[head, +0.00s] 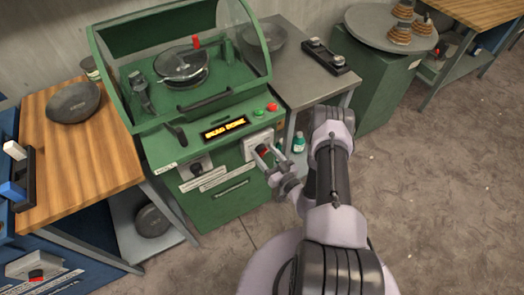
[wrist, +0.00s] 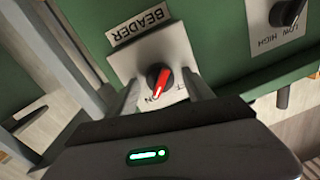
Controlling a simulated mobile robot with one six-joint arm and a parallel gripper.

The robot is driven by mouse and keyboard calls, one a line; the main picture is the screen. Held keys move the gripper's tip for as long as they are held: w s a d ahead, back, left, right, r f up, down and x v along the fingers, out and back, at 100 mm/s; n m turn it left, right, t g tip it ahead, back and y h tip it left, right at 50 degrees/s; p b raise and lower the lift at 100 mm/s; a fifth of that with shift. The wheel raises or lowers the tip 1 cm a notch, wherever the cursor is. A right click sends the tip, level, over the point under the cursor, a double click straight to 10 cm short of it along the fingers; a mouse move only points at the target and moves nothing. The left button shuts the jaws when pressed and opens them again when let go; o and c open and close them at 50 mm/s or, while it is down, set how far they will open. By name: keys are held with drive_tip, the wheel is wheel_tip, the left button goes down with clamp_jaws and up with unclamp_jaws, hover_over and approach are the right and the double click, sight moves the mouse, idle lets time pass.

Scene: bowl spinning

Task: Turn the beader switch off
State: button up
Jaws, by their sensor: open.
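The beader switch (wrist: 160,82) is a red-topped knob with a black base on a light box below a BEADER label (wrist: 142,24). Its red bar slants toward small lettering near its lower end, partly unreadable. In the head view the switch (head: 263,151) shows on the front right of the green machine (head: 220,205). My gripper (wrist: 162,92) is open, its two fingers on either side of the knob; I cannot tell whether they touch it. It also shows in the head view (head: 269,158), right at the switch.
A lit display reading BEAD DONE (head: 226,129) sits above the switch. A black LOW/HIGH knob (wrist: 288,12) is nearby on the panel. Red (head: 272,107) and green (head: 259,112) buttons are above. A wooden table (head: 85,150) stands left, a grey table (head: 300,80) right.

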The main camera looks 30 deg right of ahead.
drive_tip(key=shift+s, duration=0.1)
drive_tip(key=shift+c, duration=0.4)
clamp_jaws()
drive_tip(key=n, duration=0.4)
drive_tip(key=shift+b, duration=0.3)
drive_tip(key=n, duration=0.4)
drive_tip(key=shift+r+g, duration=0.1)
drive_tip(key=shift+g, duration=0.2)
drive_tip(key=n, duration=0.4)
drive_tip(key=shift+a+n+h, duration=0.1)
drive_tip(key=shift+n+h, duration=0.5)
drive_tip(key=shift+n, duration=1.9)
